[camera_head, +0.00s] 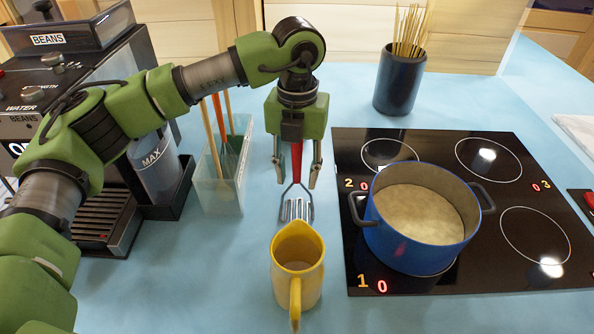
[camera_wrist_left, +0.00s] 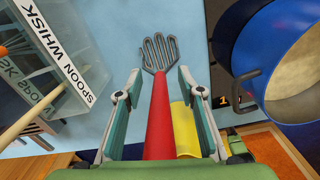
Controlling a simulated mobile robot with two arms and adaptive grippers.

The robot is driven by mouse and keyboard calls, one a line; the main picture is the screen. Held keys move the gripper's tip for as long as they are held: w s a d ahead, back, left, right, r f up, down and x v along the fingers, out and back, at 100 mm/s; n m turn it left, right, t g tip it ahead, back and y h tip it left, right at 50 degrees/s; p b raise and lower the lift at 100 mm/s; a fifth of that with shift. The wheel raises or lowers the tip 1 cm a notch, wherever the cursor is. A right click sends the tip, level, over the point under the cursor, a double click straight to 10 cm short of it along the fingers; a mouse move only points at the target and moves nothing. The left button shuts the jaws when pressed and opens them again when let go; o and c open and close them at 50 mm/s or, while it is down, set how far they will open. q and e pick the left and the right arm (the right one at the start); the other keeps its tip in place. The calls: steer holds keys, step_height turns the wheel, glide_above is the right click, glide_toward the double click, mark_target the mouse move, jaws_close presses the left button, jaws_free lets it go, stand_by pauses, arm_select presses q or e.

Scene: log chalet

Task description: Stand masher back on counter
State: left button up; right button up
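The masher has a red handle (camera_head: 296,160) and a grey wire head (camera_head: 297,205). It is upright, head down, at the blue counter (camera_head: 200,270), between the utensil holder and the pot. My left gripper (camera_head: 295,182) points down over it. The two fingers are apart on either side of the handle, with gaps visible on both sides. In the left wrist view the red handle (camera_wrist_left: 159,120) runs between the open fingers (camera_wrist_left: 160,82) to the wire head (camera_wrist_left: 159,50). The handle's top is hidden by the gripper. My right gripper is not in view.
A yellow jug (camera_head: 297,270) stands just in front of the masher. A blue pot (camera_head: 420,235) sits on the black hob (camera_head: 500,255) to the right. A clear utensil holder (camera_head: 217,190) and coffee machine (camera_head: 110,215) are left. A dark pot of sticks (camera_head: 398,85) stands behind.

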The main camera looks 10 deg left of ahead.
arm_select(q)
step_height(320, 180, up, 12)
steer(key=shift+r, duration=0.1)
stand_by(0.4)
